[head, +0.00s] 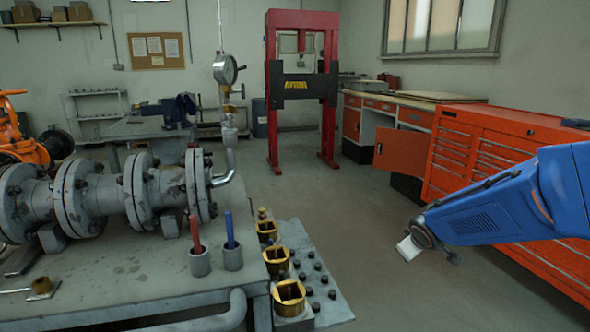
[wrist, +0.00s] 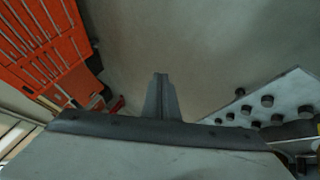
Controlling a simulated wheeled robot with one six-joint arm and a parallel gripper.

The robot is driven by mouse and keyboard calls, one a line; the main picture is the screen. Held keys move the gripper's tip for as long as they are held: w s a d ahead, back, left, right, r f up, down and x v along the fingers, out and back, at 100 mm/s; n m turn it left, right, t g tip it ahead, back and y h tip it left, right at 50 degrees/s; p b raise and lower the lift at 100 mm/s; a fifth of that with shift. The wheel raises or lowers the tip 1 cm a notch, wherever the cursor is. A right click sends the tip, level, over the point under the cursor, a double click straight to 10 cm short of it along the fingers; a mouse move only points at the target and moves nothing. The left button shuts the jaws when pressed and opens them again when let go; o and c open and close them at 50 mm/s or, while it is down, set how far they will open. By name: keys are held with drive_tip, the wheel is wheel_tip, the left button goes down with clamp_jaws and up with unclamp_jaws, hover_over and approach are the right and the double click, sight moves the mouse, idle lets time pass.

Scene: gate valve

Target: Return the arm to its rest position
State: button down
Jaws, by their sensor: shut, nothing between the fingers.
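My blue arm (head: 510,205) reaches in from the right edge of the head view, over the floor and in front of the red tool cabinet. Its wrist end hangs above the floor, clear of the workbench. My gripper (wrist: 161,77) shows in the wrist view with its fingers together and nothing between them. In the head view the fingers are hard to make out beyond the wrist. The grey flanged pipe with its valve parts (head: 105,197) lies on the bench at left, well apart from my gripper.
The grey workbench (head: 130,275) holds a red and a blue marker in cups. A plate with brass fittings and dark bolts (head: 318,280) sits at its right side. The red tool cabinet (head: 480,150) stands close behind my arm. A red press (head: 302,90) stands behind; mid-floor is clear.

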drive_tip(key=s+r+m, duration=0.1)
drive_tip(key=s+r, duration=0.1)
drive_tip(key=s, duration=0.6)
drive_tip(key=s+r+m+g, duration=0.1)
drive_tip(key=s+r+m, duration=0.1)
drive_tip(key=s, duration=0.6)
drive_tip(key=shift+a+r+m+g, duration=0.25)
drive_tip(key=shift+r+m+g, duration=0.05)
drive_tip(key=shift+r, duration=0.15)
drive_tip(key=c, duration=2.4)
unclamp_jaws()
drive_tip(key=s+a, duration=0.1)
drive_tip(key=s, duration=0.4)
drive_tip(key=s+a+m+g+y, duration=0.1)
drive_tip(key=s+a, duration=0.1)
drive_tip(key=s, duration=0.4)
drive_tip(key=s+a+m+y, duration=0.1)
drive_tip(key=s+a, duration=0.1)
drive_tip(key=s, duration=0.4)
drive_tip(key=shift+a+f+g, duration=0.1)
drive_tip(key=shift+f+g, duration=0.15)
drive_tip(key=shift+g, duration=0.05)
drive_tip(key=shift+c, duration=0.2)
drive_tip(key=o, duration=0.6)
drive_tip(key=shift+s+a, duration=0.1)
drive_tip(key=shift+s, duration=0.2)
drive_tip(key=shift+o, duration=0.2)
